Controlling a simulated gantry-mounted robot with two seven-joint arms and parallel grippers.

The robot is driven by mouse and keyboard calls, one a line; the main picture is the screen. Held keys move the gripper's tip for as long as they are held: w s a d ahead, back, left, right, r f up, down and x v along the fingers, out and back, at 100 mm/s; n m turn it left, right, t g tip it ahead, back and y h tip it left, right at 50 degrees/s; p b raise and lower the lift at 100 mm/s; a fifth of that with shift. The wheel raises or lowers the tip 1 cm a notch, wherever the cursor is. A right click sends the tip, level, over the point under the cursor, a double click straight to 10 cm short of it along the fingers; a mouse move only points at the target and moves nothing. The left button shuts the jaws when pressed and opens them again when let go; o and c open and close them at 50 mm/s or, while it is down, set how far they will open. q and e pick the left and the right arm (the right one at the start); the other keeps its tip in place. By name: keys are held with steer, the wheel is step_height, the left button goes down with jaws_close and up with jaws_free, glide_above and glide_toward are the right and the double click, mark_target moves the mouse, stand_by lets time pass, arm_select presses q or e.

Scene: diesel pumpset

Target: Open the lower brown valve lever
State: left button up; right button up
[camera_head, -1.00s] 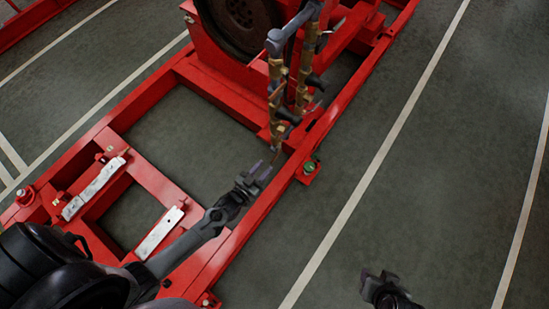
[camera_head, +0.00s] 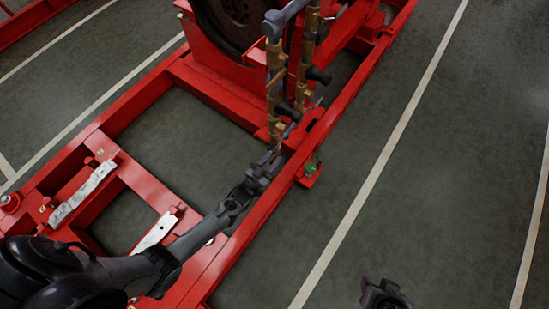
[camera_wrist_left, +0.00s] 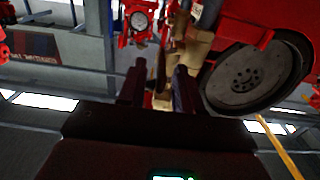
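Two upright pipes with brass-brown valve fittings (camera_head: 275,85) stand at the red frame in the head view, with dark handles sticking out. The lower brown lever is too small to tell apart from the fittings around it. My left gripper (camera_head: 269,160) is just below the lower end of the nearer pipe. In the left wrist view its two fingers (camera_wrist_left: 158,90) are apart, with brass-brown fittings (camera_wrist_left: 197,48) beyond and partly between them. I see no clear grip on anything. My right gripper (camera_head: 382,290) is low at the right, away from the pipes; its opening is unclear.
The red base frame (camera_head: 150,180) runs beneath my left arm. A large dark wheel (camera_head: 238,25) stands behind the pipes, and a small green part (camera_head: 312,166) sits at the frame's edge. The grey floor (camera_head: 450,150) to the right is open.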

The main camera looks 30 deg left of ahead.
arm_select(q)
steer(key=shift+w+d, duration=0.1)
steer(key=shift+w, duration=0.75)
jaws_close()
